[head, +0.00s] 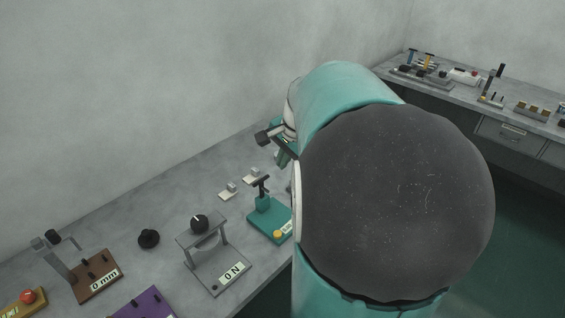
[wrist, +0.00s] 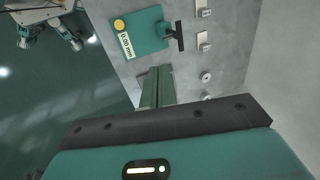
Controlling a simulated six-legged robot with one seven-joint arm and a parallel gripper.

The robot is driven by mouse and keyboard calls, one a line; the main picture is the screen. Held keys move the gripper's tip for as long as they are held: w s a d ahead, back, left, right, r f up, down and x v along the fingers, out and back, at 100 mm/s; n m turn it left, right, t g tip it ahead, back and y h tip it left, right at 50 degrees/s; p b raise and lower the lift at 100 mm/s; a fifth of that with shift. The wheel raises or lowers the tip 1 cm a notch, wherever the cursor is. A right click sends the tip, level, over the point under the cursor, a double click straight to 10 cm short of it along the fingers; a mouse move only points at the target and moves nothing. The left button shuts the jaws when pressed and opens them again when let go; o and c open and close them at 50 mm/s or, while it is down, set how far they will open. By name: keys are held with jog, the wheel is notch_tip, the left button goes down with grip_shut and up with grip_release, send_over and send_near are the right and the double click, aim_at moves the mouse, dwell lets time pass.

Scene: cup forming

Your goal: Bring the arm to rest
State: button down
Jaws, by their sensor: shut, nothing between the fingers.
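My gripper (wrist: 157,72) shows in the wrist view with its two teal fingers together and nothing between them. It points down over the grey bench (wrist: 190,85), near the bench's edge and below the teal station in that view. In the head view, my large teal and dark arm fills the middle right, and the fingertips cannot be made out clearly there. The arm hides part of the bench behind it.
A teal station (head: 266,222) with a black handle stands left of my arm; it also shows in the wrist view (wrist: 148,33). Another bench (head: 470,92) is at right.

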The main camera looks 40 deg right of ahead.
dwell(0.3)
jog(key=s+a+r+n, duration=0.1)
jog(key=s+a+n, duration=0.2)
jog(key=a+n, duration=0.3)
jog(key=s+a+r+n+t, duration=0.1)
jog(key=a+n, duration=0.4)
jog(key=a, duration=0.7)
jog(key=s+a+r+n, duration=0.1)
jog(key=s+a+n, duration=0.3)
jog(key=a, duration=0.5)
jog(key=n, duration=0.2)
jog(key=shift+s+a+r+n+t, duration=0.15)
jog(key=shift+s+a+n+t, duration=0.15)
jog(key=shift+s+a+t, duration=0.1)
jog(key=shift+d, duration=0.15)
